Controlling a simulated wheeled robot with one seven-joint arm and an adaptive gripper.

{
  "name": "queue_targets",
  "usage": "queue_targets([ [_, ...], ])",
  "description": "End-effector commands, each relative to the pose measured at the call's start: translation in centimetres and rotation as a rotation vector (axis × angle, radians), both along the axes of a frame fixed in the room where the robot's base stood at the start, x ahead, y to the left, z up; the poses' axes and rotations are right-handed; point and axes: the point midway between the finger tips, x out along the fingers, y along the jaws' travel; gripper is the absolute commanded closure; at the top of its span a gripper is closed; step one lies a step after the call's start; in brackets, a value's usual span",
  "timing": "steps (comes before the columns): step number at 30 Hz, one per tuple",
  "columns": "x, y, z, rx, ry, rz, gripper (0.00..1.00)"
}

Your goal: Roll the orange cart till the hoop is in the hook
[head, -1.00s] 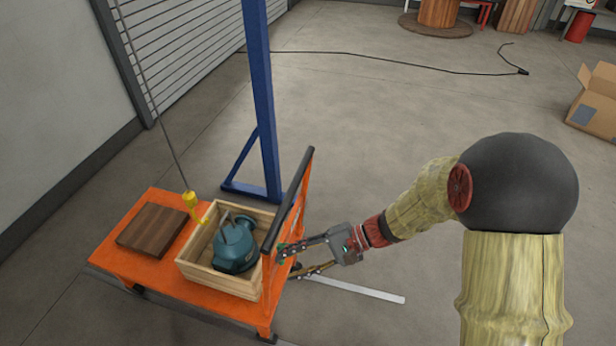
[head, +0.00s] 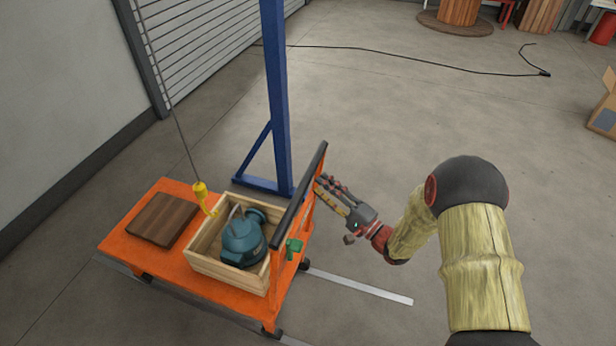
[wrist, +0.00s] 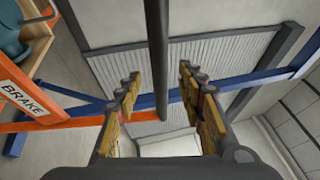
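The orange cart (head: 133,246) stands at left and carries a wooden crate (head: 232,278) with a teal pump (head: 243,243). The grey hoop (head: 235,217) is on top of the pump. The yellow hook (head: 203,198) hangs left of the hoop, apart from it. My gripper (head: 322,184) is at the cart's black push bar (head: 303,185). In the wrist view the fingers (wrist: 159,82) are open, with the black bar (wrist: 157,50) showing between them; contact cannot be told. A green lever (head: 294,247) sits below the bar, near an orange plate marked BRAKE (wrist: 20,98).
A blue post (head: 277,100) with a braced foot stands just behind the cart. A brown block (head: 163,218) lies on the cart's left end. A pale strip (head: 360,288) runs along the floor under the cart. A black cable (head: 420,62) lies farther back.

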Motion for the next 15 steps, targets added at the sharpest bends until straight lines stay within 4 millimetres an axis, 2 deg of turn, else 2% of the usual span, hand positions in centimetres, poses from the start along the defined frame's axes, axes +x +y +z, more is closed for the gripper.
queue_targets([
  [9, 3.1, 3.7, 0.7, 0.000, 0.000, 0.006, 0.61],
  [15, 4.1, 4.7, 1.0, 0.000, 0.004, 0.005, 0.61],
])
